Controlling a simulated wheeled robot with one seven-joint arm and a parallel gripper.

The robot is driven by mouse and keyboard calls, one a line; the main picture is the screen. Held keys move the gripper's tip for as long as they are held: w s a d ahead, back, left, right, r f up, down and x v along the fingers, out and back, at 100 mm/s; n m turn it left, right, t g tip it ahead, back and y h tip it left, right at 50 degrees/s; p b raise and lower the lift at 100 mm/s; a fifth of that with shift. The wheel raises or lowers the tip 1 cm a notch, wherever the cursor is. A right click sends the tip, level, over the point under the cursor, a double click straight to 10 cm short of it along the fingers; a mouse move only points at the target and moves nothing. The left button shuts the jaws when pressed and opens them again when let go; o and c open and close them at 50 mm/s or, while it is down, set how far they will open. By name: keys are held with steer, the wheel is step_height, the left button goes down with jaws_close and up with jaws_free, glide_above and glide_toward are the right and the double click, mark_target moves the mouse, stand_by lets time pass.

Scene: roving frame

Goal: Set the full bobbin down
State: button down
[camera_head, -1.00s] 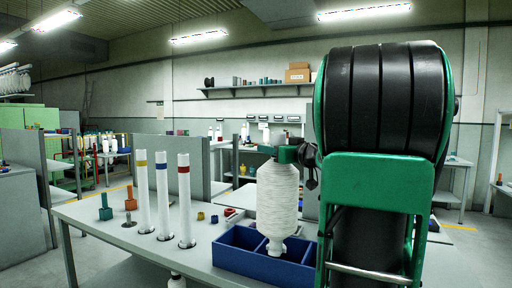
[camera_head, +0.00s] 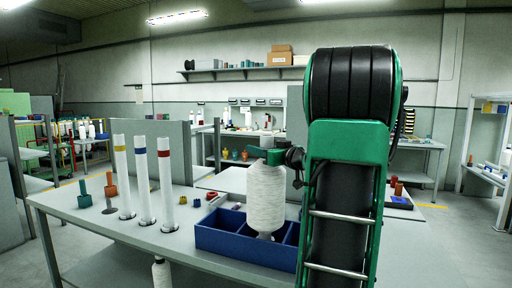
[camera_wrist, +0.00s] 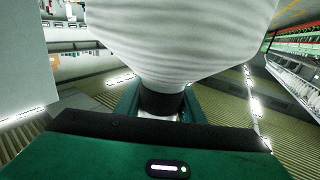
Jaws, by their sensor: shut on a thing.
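The full bobbin (camera_head: 266,198), wound with white yarn, hangs upright under my gripper (camera_head: 274,155). My gripper is shut on its top end. The bobbin's narrow lower tip shows against the inside of a blue box with compartments (camera_head: 225,242) on the table. I cannot tell whether the tip is above the box or down in a compartment. In the wrist view the white yarn of the bobbin (camera_wrist: 180,40) fills the upper middle, with its dark neck between the fingers of my gripper (camera_wrist: 162,104). My arm hides the box's right end.
On the grey table (camera_head: 90,222), left of the box, stand white tubes with yellow (camera_head: 122,175), blue (camera_head: 144,180) and red (camera_head: 166,185) bands. A green peg (camera_head: 83,200) and an orange peg (camera_head: 110,190) stand farther left. Small coloured rings (camera_head: 211,197) lie behind the box.

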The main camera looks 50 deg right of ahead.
steer(key=shift+f, duration=0.5)
stand_by(0.3)
steer(key=c, duration=1.2)
jaws_free()
steer(key=shift+r, duration=0.45)
steer(key=s, duration=0.4)
steer(key=s+a, duration=0.1)
steer(key=s, duration=0.3)
steer(key=s+a, duration=0.1)
steer(key=s, duration=0.3)
steer(key=shift+r, duration=0.1)
